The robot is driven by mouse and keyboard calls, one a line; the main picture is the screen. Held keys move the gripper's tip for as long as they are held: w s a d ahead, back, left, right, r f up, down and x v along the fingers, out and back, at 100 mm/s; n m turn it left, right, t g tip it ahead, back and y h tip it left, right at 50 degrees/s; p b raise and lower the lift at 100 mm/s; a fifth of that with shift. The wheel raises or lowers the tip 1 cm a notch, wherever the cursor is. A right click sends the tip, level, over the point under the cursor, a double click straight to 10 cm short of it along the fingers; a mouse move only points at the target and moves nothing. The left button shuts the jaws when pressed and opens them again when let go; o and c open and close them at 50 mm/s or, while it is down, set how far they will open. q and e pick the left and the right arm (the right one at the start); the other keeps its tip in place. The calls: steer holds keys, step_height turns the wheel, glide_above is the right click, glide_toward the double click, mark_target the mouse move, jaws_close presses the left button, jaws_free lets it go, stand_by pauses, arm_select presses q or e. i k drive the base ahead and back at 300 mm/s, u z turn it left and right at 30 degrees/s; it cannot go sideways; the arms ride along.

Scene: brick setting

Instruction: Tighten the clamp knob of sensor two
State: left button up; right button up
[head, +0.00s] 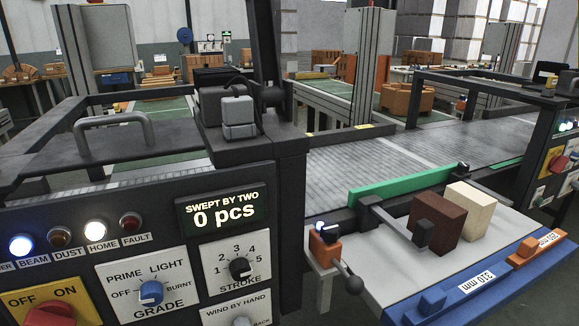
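No label reading sensor two shows, so I cannot tell which part is that sensor. A small orange unit (325,249) with a white and blue-lit top sits at the left end of the front ledge. A dark ball-ended lever (351,280) sticks out from it to the lower right; whether this is the clamp knob, and whether it is loose or tight, I cannot tell. A similar small orange part (461,104) stands far back on the right. Neither of my grippers is in view.
A black control panel (130,240) with dials and a "0 pcs" display (222,212) fills the left. A brown brick (437,219) and a cream brick (470,209) stand on the grey ledge (530,231). A blue rail (490,283) edges it. The roller conveyor (370,165) is empty.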

mark_target(331, 233)
steer(key=u, duration=1.4)
steer(key=k, duration=0.75)
steer(key=z, duration=1.3)
steer(key=i, duration=0.45)
steer(key=u, duration=0.05)
